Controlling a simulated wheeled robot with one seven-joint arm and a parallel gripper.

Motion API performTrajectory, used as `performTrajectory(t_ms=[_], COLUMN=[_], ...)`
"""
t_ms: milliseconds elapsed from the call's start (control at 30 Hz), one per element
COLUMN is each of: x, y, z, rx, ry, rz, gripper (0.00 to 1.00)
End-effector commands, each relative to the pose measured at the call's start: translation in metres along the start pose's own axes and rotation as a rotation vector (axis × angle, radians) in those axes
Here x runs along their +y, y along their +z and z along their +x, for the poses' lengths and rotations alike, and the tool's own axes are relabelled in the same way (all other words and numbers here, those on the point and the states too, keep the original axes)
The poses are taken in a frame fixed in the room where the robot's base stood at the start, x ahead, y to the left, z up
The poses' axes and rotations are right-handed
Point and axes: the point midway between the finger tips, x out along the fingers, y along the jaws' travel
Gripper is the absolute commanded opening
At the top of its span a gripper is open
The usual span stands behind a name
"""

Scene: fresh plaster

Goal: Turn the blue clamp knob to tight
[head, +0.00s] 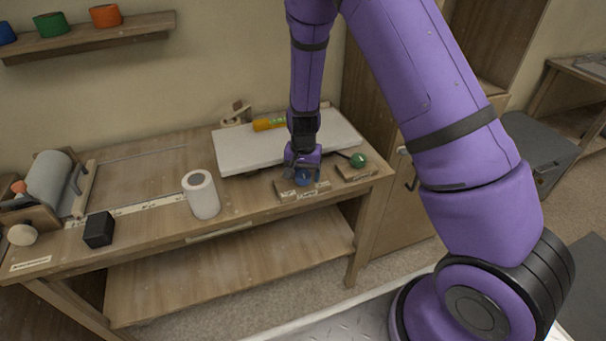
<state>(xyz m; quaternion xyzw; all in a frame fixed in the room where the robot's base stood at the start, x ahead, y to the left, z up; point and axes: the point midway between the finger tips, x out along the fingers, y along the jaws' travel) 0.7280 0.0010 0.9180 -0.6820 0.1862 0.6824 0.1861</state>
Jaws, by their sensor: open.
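The blue clamp knob (303,178) sits near the front edge of the wooden bench, on a small labelled base (289,193). My gripper (301,170) is open and points down right at the knob. Its fingers hide part of the knob, and I cannot tell whether they touch it. The lettering on the base is too small to read, so the knob's setting does not show.
A green knob (358,160) stands on its own base to the right. Behind is a white board (240,150) with an orange tube (265,124) on it. A white roll (201,194) and a black block (98,230) stand left on the bench (150,180).

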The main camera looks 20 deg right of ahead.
Motion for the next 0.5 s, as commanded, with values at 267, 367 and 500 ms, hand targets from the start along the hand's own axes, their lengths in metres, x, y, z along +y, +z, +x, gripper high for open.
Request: performTrajectory(t_ms=[267,367,500], x=[-0.001,-0.001,-0.001], y=[0.0,0.0,0.0], z=[-0.047,-0.065,-0.086], rx=[0.004,0.003,0.003], ry=[-0.004,-0.003,-0.002], rz=[-0.001,-0.003,-0.001], gripper=[0.76,0.76,0.76])
